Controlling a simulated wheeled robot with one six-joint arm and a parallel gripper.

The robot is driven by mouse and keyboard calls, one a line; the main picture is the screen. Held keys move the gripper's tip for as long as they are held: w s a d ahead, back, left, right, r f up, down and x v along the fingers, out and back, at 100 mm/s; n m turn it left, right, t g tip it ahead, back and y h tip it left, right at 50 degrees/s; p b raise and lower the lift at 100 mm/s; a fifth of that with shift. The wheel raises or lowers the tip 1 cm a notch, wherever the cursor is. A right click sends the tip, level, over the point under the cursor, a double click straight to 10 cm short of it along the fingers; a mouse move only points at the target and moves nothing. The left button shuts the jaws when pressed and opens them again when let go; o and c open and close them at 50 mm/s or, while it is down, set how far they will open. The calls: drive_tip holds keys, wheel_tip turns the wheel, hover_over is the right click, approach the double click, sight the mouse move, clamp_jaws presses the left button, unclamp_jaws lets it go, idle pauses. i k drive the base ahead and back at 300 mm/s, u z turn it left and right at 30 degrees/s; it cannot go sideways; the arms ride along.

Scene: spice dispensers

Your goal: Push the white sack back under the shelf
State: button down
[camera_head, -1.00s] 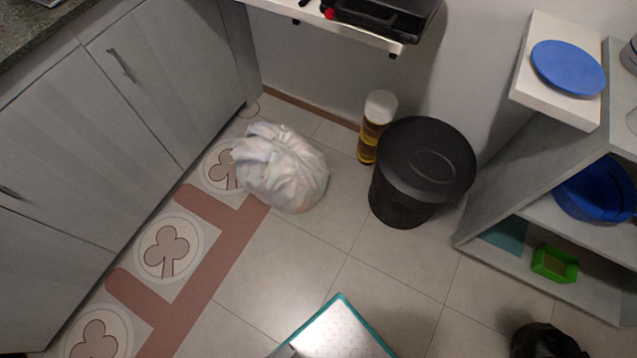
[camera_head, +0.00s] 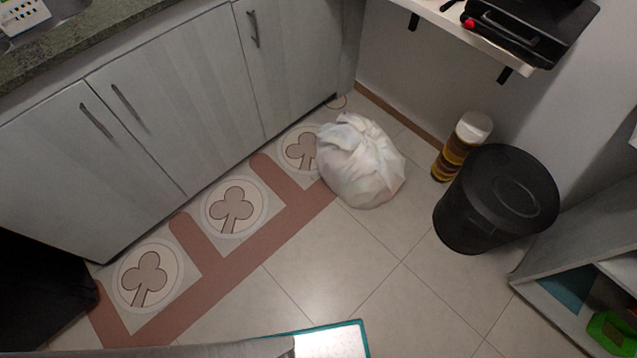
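The white sack (camera_head: 362,163) sits on the tiled floor, tied at its top, partly over the end of the patterned mat. The shelf (camera_head: 478,30) is mounted on the wall above and to the right of the sack, with a black appliance on it. The sack stands out in front of the shelf, apart from the wall. My gripper is not in view.
A black bin (camera_head: 497,200) stands to the right of the sack, with a yellow and white canister (camera_head: 461,146) beside it. Grey cabinets (camera_head: 180,95) line the left. A grey shelving unit (camera_head: 575,275) is at the right edge. Floor between sack and wall is clear.

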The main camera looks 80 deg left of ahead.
sight(356, 158)
drive_tip(key=k, duration=2.2)
drive_tip(key=u, duration=1.65)
drive_tip(key=i, duration=1.65)
